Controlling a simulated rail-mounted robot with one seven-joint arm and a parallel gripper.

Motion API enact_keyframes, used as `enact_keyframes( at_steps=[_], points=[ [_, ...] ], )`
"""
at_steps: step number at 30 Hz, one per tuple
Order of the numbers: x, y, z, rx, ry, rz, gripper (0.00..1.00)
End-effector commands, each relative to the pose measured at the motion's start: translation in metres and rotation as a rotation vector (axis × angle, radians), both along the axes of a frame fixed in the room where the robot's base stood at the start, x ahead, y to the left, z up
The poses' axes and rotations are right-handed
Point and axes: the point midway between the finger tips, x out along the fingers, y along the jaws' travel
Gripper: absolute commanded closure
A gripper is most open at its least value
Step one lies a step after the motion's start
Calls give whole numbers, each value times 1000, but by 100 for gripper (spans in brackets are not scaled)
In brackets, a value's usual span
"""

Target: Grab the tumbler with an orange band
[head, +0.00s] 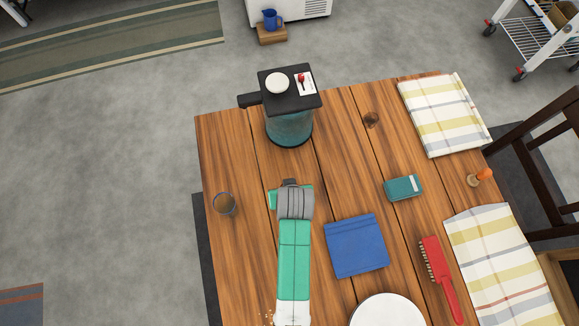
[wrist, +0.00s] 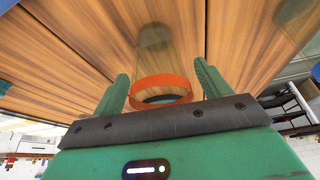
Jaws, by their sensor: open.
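In the wrist view, a clear tumbler with an orange band (wrist: 162,87) stands between the two green fingers of my gripper (wrist: 162,70). The band is close to the gripper's dark palm edge, and the see-through body reaches away over the wood. The fingers are open, one on each side, and a gap shows on both sides of the band. In the head view my arm's end hides the fingers, and I see no orange band there.
A teal canister (head: 289,130) with a black top carrying a white disc stands beyond my arm. A blue cloth (head: 357,245), white plate (head: 387,312), teal box (head: 403,188) and red brush (head: 440,277) lie to the right. The table's left strip is mostly clear.

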Motion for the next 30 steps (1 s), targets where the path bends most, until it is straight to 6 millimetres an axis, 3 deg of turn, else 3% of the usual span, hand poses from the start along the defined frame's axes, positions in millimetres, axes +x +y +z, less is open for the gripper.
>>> enact_keyframes(
  at_steps=[8,16,25,30],
  points=[
    [3,1,-7,0,-1,0,24],
    [3,1,-7,0,-1,0,72],
    [3,1,-4,0,-2,0,73],
    [4,1,13,-1,-3,1,73]
  ],
)
